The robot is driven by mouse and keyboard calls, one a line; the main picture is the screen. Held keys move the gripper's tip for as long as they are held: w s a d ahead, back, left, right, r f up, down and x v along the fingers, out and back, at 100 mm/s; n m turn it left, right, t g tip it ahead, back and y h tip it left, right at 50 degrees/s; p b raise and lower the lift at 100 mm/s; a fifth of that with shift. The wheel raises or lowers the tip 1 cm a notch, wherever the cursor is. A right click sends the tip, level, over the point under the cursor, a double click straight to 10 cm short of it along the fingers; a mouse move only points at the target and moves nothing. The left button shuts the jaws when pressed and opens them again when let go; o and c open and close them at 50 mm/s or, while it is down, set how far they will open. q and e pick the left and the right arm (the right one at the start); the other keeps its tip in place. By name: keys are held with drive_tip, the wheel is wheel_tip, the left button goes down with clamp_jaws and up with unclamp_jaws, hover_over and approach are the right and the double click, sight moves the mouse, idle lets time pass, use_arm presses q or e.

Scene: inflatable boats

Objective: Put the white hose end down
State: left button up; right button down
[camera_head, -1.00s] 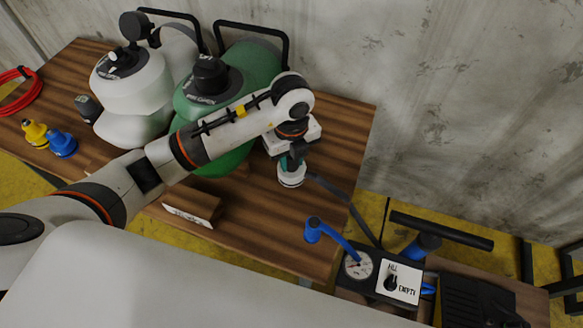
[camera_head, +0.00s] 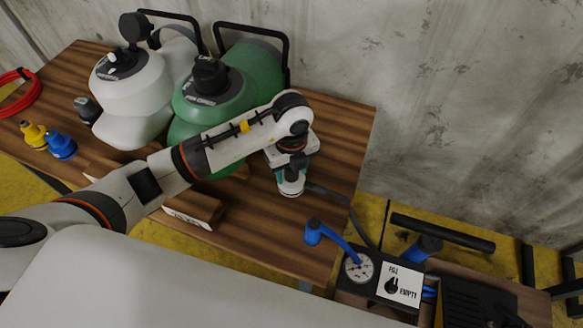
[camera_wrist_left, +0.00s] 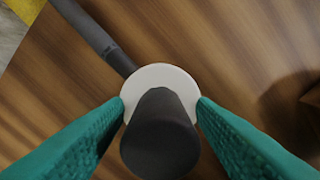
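The white hose end (camera_head: 291,190) is at the right part of the wooden table, with its dark hose running right towards the pump. My left gripper (camera_head: 291,172) points down over it. In the left wrist view the teal fingers (camera_wrist_left: 160,125) press on both sides of the hose end's white disc (camera_wrist_left: 160,74), and its dark round top faces the camera. The gripper is shut on it. I cannot tell whether its underside touches the table. My right gripper is out of view.
A wooden block (camera_head: 193,208) lies left of the hose end. The pump (camera_head: 385,275) with gauge and blue hose stands lower right. Bare table (camera_head: 335,130) lies to the right.

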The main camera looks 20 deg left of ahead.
use_arm(q)
drive_tip(key=shift+r, duration=0.1)
wheel_tip(320, 180, up, 8)
drive_tip(key=shift+f+p, duration=0.2)
drive_tip(key=shift+p, duration=0.35)
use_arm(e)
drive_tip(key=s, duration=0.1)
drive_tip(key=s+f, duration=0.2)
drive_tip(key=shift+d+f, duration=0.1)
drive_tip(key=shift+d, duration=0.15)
